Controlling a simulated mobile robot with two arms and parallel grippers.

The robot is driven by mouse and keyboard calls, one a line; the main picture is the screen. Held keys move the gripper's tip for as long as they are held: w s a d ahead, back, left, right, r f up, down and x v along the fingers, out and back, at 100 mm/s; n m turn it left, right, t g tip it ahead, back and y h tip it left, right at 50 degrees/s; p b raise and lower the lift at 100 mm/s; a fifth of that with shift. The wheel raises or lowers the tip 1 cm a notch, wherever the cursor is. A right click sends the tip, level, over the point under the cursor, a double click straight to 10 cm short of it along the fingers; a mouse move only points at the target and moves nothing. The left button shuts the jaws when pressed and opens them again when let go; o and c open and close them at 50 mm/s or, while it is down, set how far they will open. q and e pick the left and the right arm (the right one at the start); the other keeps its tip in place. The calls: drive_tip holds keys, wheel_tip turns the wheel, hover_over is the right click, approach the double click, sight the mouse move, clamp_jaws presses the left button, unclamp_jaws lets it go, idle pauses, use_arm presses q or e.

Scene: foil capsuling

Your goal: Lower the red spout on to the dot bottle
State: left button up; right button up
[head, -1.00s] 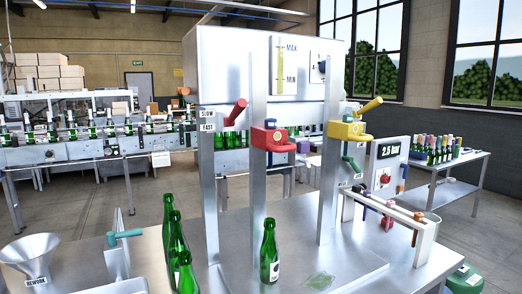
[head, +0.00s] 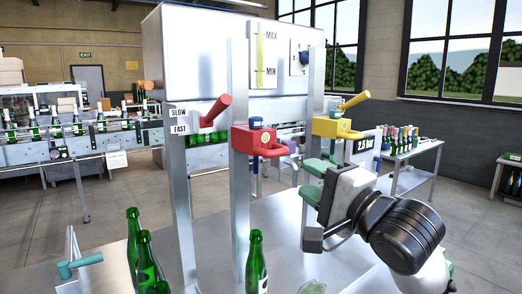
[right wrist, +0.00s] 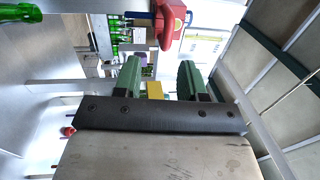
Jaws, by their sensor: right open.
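The red spout (head: 262,140) is on a metal upright of the filling machine, and it shows at the top of the right wrist view (right wrist: 172,22). A green bottle (head: 256,262) with a pale label stands below it, with a gap between. The label is cut off by the lower edge, so I cannot tell whether it bears a dot. My right gripper (head: 314,182) is open and empty, right of the red spout and below the yellow spout (head: 335,127). Its green fingers (right wrist: 158,78) are apart and touch no spout. My left gripper is out of view.
A red lever (head: 213,110) sits beside the SLOW/FAST plate. Several green bottles (head: 147,262) stand at the lower left, near a teal handle (head: 80,264). Metal uprights (head: 240,190) stand close to my right arm. A side table (head: 415,150) holds several bottles.

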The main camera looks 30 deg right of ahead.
sight(280, 154)
drive_tip(key=w+p, duration=0.1)
drive_tip(key=w, duration=0.1)
drive_tip(key=w+r+p, duration=0.1)
drive_tip(key=w+p, duration=0.1)
drive_tip(key=w, duration=0.1)
drive_tip(key=w+r+p, duration=0.1)
drive_tip(key=w, duration=0.2)
drive_tip(key=shift+w+a+r+p, duration=0.15)
drive_tip(key=shift+a+r+p, duration=0.1)
drive_tip(key=shift+a+p, duration=0.1)
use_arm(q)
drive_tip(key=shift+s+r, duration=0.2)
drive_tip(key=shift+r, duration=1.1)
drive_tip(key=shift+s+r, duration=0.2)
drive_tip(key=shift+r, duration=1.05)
use_arm(e)
drive_tip(key=shift+w, duration=0.6)
clamp_jaws()
